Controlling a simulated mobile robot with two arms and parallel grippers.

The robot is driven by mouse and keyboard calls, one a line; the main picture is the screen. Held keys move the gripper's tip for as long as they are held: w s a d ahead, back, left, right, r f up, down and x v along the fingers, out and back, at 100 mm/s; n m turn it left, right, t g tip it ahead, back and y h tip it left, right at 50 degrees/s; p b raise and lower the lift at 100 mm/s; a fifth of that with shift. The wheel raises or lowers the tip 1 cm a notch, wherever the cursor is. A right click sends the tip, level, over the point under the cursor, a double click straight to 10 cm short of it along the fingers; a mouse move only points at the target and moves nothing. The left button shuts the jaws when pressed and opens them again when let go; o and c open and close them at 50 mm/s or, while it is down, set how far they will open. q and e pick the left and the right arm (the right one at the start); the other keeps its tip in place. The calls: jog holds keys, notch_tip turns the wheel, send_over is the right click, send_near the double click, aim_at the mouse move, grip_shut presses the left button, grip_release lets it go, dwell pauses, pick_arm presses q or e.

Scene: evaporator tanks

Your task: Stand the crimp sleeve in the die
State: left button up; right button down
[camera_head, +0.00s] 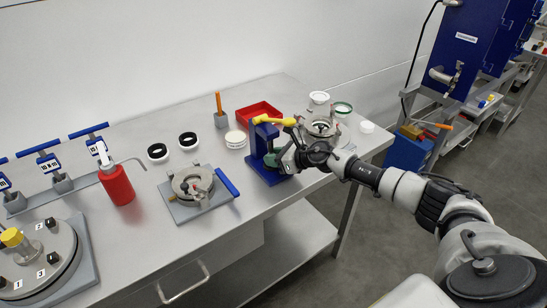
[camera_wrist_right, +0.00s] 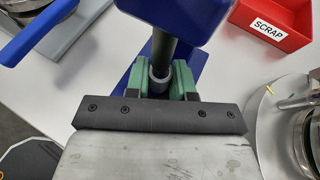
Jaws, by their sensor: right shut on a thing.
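My right gripper (camera_head: 272,160) is at the blue press (camera_head: 258,150), reaching in from the right between its head and its base. In the right wrist view its green fingers (camera_wrist_right: 160,84) are shut on a small grey ring-like piece, the crimp sleeve (camera_wrist_right: 158,86). The press's dark ram (camera_wrist_right: 166,52) shows just above the sleeve in that view. The die is hidden, and I cannot tell whether the sleeve touches it or stays above it. My left gripper is not in view.
A red scrap tray (camera_head: 259,115) lies behind the press. A round metal fixture (camera_head: 322,127) stands to the right. A clamp plate with a blue handle (camera_head: 228,184) is to the left.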

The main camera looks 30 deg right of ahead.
jog(key=shift+f, duration=0.3)
jog(key=shift+r, duration=0.3)
dwell(0.4)
jog(key=c, duration=0.9)
grip_release()
jog(key=shift+s, duration=0.15)
jog(key=shift+s+d+p, duration=0.15)
jog(key=shift+s+p, duration=0.35)
jog(key=shift+s, duration=0.95)
jog(key=shift+s+d, duration=0.1)
jog(key=shift+s, duration=1.35)
jog(key=shift+s+d, duration=0.15)
jog(key=shift+s, duration=1.3)
